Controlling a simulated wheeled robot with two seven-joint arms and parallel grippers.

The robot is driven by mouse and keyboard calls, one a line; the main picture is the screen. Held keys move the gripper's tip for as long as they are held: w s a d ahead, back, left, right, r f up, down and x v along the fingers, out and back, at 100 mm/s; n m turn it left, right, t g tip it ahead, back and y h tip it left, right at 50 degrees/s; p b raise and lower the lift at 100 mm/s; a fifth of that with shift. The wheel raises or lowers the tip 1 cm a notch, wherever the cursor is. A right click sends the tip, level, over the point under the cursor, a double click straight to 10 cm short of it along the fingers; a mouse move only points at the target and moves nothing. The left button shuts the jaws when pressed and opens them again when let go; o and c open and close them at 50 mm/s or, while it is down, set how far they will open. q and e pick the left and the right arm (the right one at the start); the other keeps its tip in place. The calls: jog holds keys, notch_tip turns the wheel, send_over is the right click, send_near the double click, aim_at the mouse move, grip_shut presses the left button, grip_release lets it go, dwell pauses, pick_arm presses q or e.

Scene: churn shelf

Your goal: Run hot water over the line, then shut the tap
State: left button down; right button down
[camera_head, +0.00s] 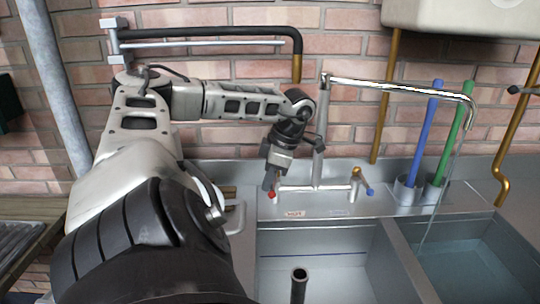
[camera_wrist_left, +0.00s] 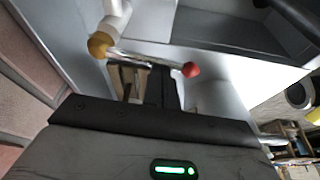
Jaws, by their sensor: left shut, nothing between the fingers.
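The chrome tap (camera_head: 318,130) stands on the sink ledge, its long spout (camera_head: 400,88) turned right over the right basin (camera_head: 470,270). A thin stream (camera_head: 441,190) falls from the spout end into that basin. The red-tipped hot lever (camera_head: 271,194) is beside the HOT label; the lever's red knob also shows in the left wrist view (camera_wrist_left: 191,70). The blue-tipped lever (camera_head: 369,191) is on the right. A blue line (camera_head: 320,255) crosses the left basin wall. My left gripper (camera_head: 270,180) is shut and empty, close by the red knob; contact is unclear. My right gripper is out of view.
A dark upright pipe (camera_head: 299,285) stands in the left basin (camera_head: 340,280). Blue (camera_head: 426,130) and green (camera_head: 456,130) handles stand in holders at the right. A wall pipe (camera_head: 220,33) runs above my left arm. A brass pipe (camera_head: 388,95) is behind the spout.

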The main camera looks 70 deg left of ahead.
pick_arm(q)
jog(key=shift+w+d, duration=0.2)
jog(key=shift+w, duration=0.05)
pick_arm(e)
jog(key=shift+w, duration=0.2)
pick_arm(q)
jog(key=shift+w, duration=0.1)
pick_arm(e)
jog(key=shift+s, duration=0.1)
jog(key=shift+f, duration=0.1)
